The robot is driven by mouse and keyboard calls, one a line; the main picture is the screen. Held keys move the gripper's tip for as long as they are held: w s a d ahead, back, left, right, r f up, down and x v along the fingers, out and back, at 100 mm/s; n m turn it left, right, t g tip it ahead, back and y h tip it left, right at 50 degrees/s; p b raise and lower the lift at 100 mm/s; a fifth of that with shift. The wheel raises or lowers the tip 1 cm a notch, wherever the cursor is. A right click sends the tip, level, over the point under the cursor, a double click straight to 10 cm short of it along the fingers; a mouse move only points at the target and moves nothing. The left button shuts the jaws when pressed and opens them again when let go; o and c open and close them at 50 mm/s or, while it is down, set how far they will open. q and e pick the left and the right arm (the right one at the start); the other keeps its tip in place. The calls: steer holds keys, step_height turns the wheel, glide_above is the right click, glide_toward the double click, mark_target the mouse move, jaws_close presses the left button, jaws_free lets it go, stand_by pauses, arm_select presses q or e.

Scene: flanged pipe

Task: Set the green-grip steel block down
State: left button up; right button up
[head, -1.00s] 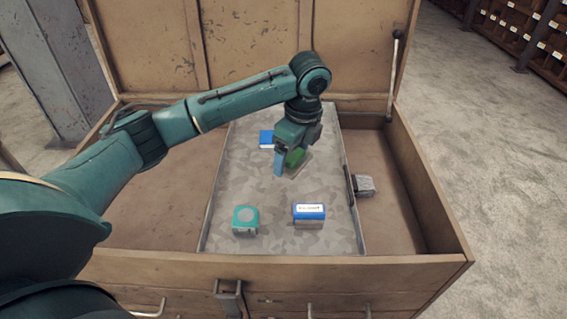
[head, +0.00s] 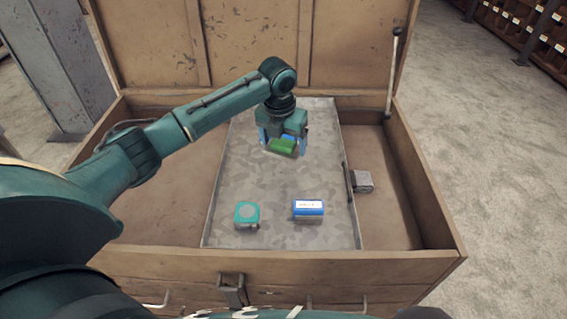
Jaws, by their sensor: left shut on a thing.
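The green-grip steel block (head: 283,147) is between the fingers of my left gripper (head: 283,144), over the far part of the grey patterned tray (head: 285,180). The gripper is shut on its green part. A little of the block's lower body shows below the green. I cannot tell whether its underside touches the tray. My left arm comes in from the left and hides part of the tray's far left edge. My right gripper is not in view.
A teal-topped block (head: 247,214) and a blue-topped block with a white label (head: 308,210) stand on the tray's near part. Something blue shows behind my gripper. A grey metal piece (head: 362,181) lies right of the tray in the wooden chest (head: 415,195). The tray's middle is clear.

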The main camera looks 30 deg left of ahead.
mark_target(281, 146)
arm_select(q)
steer(key=shift+f+b, duration=0.4)
steer(key=shift+f, duration=3.7)
steer(key=o, duration=1.2)
steer(key=shift+o, duration=0.2)
steer(key=r, duration=0.4)
steer(key=s+r+p, duration=0.1)
steer(key=r, duration=0.6)
steer(key=shift+s+r+p, duration=0.3)
steer(key=shift+s+r, duration=0.05)
steer(key=shift+s, duration=0.05)
steer(key=shift+r, duration=0.2)
steer(key=shift+s, duration=0.1)
